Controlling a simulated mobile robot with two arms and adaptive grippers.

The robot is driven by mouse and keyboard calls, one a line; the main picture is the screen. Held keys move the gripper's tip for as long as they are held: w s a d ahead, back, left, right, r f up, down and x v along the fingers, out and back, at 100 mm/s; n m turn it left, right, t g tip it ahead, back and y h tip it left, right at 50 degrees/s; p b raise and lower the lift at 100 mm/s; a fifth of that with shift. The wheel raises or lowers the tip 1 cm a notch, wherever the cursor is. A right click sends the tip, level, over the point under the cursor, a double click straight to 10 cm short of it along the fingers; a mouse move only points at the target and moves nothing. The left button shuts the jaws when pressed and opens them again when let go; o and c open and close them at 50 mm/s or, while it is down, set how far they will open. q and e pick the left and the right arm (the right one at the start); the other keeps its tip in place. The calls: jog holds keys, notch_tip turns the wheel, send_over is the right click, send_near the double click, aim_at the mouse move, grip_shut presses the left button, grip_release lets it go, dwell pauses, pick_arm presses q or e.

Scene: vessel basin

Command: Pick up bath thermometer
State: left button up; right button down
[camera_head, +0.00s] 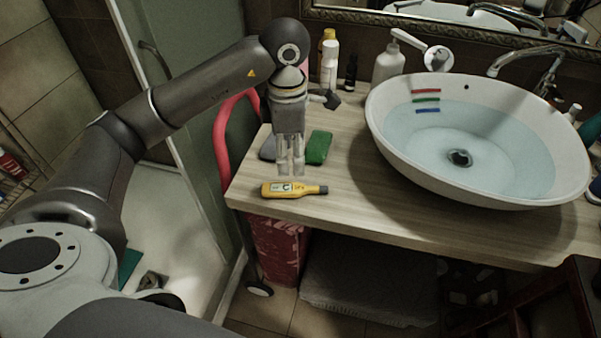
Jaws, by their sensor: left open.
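The bath thermometer (293,189) is yellow with a small display and a dark tip at its right end. It lies flat near the front left edge of the wooden counter (335,203). My left gripper (291,172) points down just above and behind it in the picture. Its fingers are apart with nothing between them. I cannot tell the exact height of the fingertips over the counter. My right gripper is not in view.
A green sponge (318,147) and a grey item (268,148) flank my left gripper. A white basin (560,185) holding water stands to the right. Bottles, including a white one (388,65), stand at the back. A pink-red curved frame (219,135) rises left of the counter.

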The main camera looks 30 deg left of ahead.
aim_at(288, 187)
pick_arm(q)
jog(key=shift+s+a+f, duration=0.15)
jog(key=shift+f, duration=0.25)
jog(key=shift+s+a+f, duration=0.1)
jog(key=shift+a+f, duration=0.05)
jog(key=shift+f, duration=0.2)
jog(key=f, duration=0.3)
jog(key=shift+s+p, duration=0.25)
jog(key=shift+p, duration=0.05)
jog(key=shift+w+f, duration=0.1)
jog(key=shift+f, duration=0.25)
jog(key=f+p, duration=0.1)
jog(key=f, duration=0.3)
jog(key=shift+a+f+p, duration=0.1)
jog(key=shift+a+p, duration=0.1)
jog(key=shift+p, duration=0.1)
jog(key=shift+f, duration=0.3)
jog(key=shift+w+f, duration=0.1)
jog(key=shift+f, duration=0.05)
jog(key=c, duration=1.1)
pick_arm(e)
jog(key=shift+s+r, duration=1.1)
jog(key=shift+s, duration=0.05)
